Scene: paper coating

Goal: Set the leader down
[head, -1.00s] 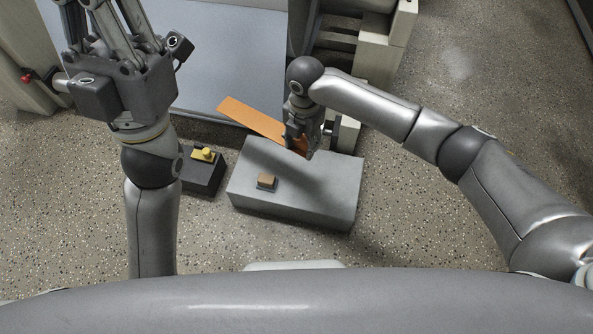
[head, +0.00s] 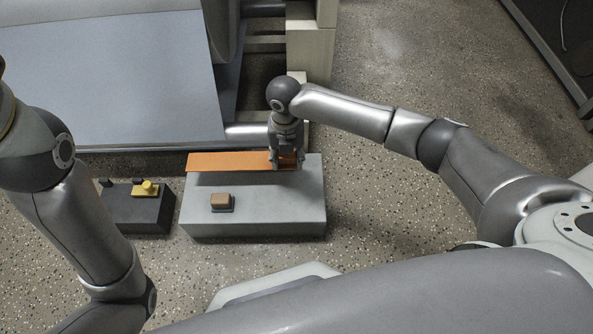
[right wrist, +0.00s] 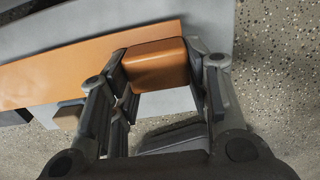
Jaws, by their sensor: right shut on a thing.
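The leader, a long flat orange strip (head: 228,161), lies level across the far side of the grey block (head: 270,210) in the head view. Its right end is held by my right gripper (head: 286,160). In the right wrist view the right gripper (right wrist: 157,75) is shut around a thick orange end piece, and the strip (right wrist: 70,72) runs off to the left. A dark shadow shows along the strip's near edge; I cannot tell if it touches the block. My left gripper is out of view; only its arm shows at the left.
A small brown piece on a dark base (head: 221,201) sits on the grey block's top. A dark box with a yellow part (head: 145,190) stands to the left. A large pale blue-grey sheet (head: 120,80) fills the back left. Speckled floor is clear at the right.

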